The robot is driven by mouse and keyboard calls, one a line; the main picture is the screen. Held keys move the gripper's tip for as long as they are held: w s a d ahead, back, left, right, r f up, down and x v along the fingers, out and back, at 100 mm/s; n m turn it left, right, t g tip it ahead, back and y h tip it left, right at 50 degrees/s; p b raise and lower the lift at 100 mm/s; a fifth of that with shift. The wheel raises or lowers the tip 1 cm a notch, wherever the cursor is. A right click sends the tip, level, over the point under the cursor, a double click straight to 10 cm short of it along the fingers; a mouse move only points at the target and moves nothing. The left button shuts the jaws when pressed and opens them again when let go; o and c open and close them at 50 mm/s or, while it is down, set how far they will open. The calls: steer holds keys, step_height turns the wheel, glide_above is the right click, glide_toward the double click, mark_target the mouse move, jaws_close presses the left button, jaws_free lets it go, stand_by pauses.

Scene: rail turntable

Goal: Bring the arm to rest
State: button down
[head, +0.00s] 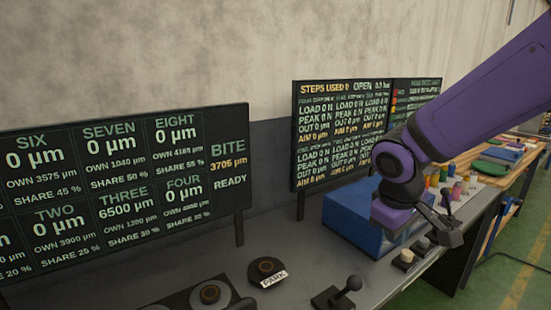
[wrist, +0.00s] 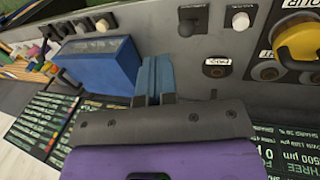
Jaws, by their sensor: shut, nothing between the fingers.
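My purple arm reaches in from the upper right of the head view. My gripper (head: 447,224) hangs over the grey bench (head: 232,262), just right of a blue box (head: 350,216). In the wrist view my gripper (wrist: 155,68) has its fingers together, with nothing held. The blue box (wrist: 103,64) stands to the left of the fingers there. A dark round knob (head: 266,267) with a PARK label (head: 273,279) sits on the bench, left of the box; the label also shows in the wrist view (wrist: 214,72).
A black lever (head: 338,294) stands at the bench front. A display board (head: 125,180) stands at left, another (head: 340,130) behind the box. A wooden table (head: 515,175) with coloured items lies at right.

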steer(key=s+d+r+m+t+y, duration=0.1)
steer(key=s+d+r+m, duration=0.2)
steer(key=s+r, duration=0.3)
steer(key=s+d+r+m+t+y, duration=0.1)
steer(key=s+d+r+m+t, duration=0.1)
steer(key=s+r, duration=0.4)
steer(key=s+d+m, duration=0.1)
steer(key=s+d, duration=0.1)
steer(key=shift+s+d, duration=0.25)
steer(key=shift+s, duration=0.05)
